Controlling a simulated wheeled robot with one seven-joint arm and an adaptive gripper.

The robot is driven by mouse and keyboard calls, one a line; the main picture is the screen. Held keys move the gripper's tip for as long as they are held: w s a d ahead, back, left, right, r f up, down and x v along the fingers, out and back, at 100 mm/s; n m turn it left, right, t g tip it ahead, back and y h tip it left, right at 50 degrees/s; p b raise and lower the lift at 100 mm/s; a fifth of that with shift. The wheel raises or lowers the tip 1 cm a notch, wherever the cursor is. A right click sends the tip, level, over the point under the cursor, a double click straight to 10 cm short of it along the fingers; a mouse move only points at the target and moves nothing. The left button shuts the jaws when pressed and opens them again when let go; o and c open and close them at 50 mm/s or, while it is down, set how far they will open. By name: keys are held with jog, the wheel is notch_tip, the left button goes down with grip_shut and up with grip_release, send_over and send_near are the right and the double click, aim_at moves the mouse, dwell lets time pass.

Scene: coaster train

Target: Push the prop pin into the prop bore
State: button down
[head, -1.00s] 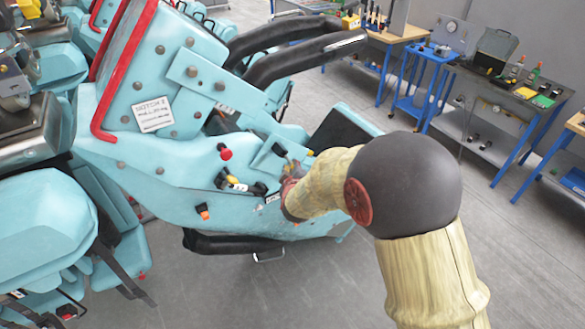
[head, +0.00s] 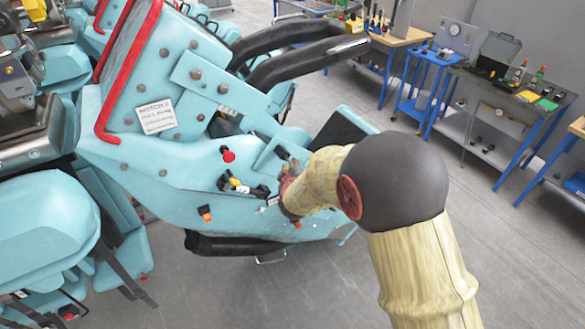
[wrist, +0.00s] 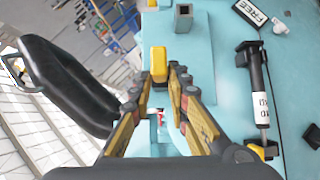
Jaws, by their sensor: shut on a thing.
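My gripper (wrist: 160,78) is shut on a yellow block-like piece, which looks like the prop pin (wrist: 158,61); it stands out past the fingertips. The pin's far end cannot be made out. A grey square tube with a dark opening (wrist: 183,18) stands on the turquoise panel just beyond the pin, slightly right; it may hold the prop bore, but I cannot tell. The pin appears apart from it. In the head view my gripper (head: 287,185) is at the lower right of the turquoise car side, mostly hidden by my arm.
A black strut (wrist: 257,95) with a white label lies right of my gripper. A "FREE" plate (wrist: 262,12) is at the upper right. A black padded part (wrist: 72,85) is on the left. On the car side are a red knob (head: 228,156) and an orange piece (head: 205,213).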

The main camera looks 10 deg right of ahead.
jog(key=shift+w+a+p, duration=0.25)
jog(key=shift+w+a, duration=0.05)
jog(key=shift+w, duration=0.6)
jog(key=shift+w+a+p, duration=0.2)
jog(key=shift+w+a, duration=0.1)
jog(key=shift+w, duration=0.6)
jog(key=c, duration=1.6)
grip_release()
jog(key=shift+c, duration=0.2)
jog(key=shift+s, duration=0.1)
send_near(286, 158)
jog(key=v, duration=0.5)
jog(key=shift+r, duration=0.1)
